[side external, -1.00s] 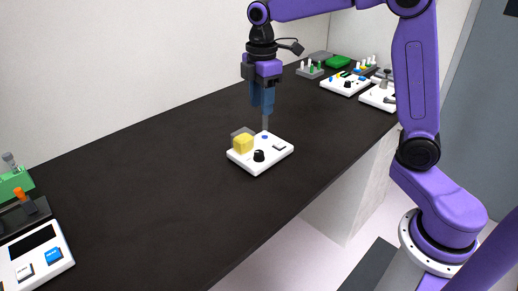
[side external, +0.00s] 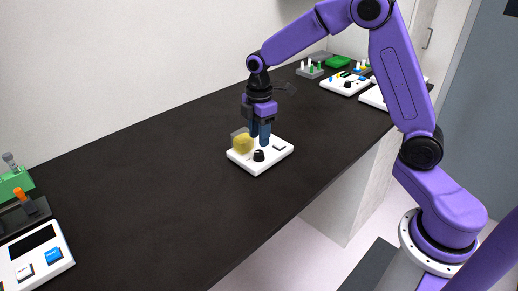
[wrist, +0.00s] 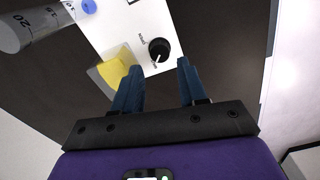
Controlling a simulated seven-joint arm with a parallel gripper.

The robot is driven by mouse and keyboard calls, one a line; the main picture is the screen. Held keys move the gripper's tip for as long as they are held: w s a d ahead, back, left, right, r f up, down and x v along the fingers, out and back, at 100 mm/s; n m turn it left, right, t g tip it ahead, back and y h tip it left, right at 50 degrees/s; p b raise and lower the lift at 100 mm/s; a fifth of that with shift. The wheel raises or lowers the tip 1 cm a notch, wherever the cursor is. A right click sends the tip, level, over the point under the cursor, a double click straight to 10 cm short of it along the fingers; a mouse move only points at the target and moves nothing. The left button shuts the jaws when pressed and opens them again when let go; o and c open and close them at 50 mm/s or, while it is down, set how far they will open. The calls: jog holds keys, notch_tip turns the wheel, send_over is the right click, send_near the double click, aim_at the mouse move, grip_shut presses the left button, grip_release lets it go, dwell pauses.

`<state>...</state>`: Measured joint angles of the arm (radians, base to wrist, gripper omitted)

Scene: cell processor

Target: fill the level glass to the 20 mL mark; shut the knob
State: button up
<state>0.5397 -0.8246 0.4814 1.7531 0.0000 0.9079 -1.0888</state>
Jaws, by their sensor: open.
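The white cell processor unit (side external: 262,169) sits on the dark bench; its top also shows in the wrist view (wrist: 112,28). Its black knob (side external: 259,156) stands near the front, and shows in the wrist view (wrist: 158,48) just beyond my fingertips. The clear level glass (wrist: 45,22) with printed marks, 20 among them, is at the upper left of the wrist view; I cannot tell its liquid level. In the side view it is not clearly seen. My gripper (side external: 260,142) points down over the unit, fingers open and empty. In the wrist view my gripper (wrist: 159,66) has its fingertips apart, short of the knob.
A clear box with yellow contents (side external: 242,143) stands on the unit's left, close to my left finger in the wrist view (wrist: 113,70). A blue button (wrist: 89,6) lies near the level glass. Other white devices (side external: 345,84) stand farther back.

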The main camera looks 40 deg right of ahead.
aim_at(259, 152)
jog(key=shift+f, duration=2.8)
jog(key=c, duration=0.8)
